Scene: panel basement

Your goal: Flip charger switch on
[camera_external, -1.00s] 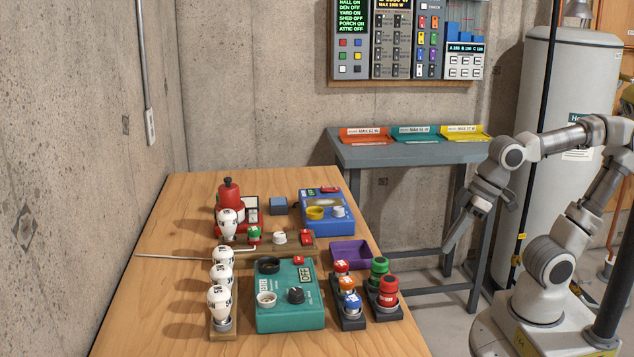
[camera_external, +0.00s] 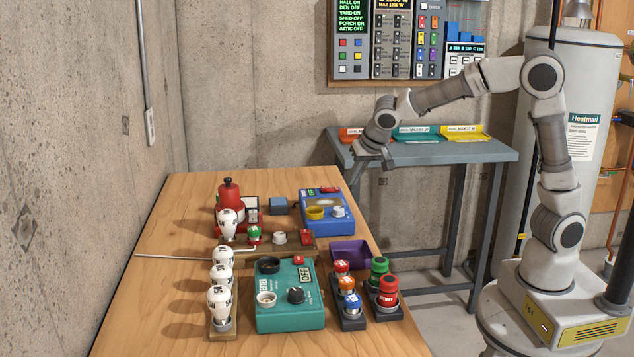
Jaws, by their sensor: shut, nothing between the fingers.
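A blue box (camera_external: 320,224) stands at the far right of the wooden bench, with a yellow ring socket, a pale socket and a small dark display. A red switch (camera_external: 330,189) sits at its back edge. A teal box (camera_external: 289,318) stands nearer, with a black dial, two sockets, a display reading OFF and a red switch (camera_external: 298,260). I cannot read which box is labelled charger. My gripper (camera_external: 360,172) is shut and empty. It points down beyond the bench's right edge, above and to the right of the blue box, apart from it.
White bulbs (camera_external: 219,298) stand in a row at the bench's left. Batteries (camera_external: 388,291) stand in holders at right, near a purple tray (camera_external: 349,254). A red lamp-like object (camera_external: 229,196) stands at the back. A grey table (camera_external: 480,151) with coloured trays is behind my arm.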

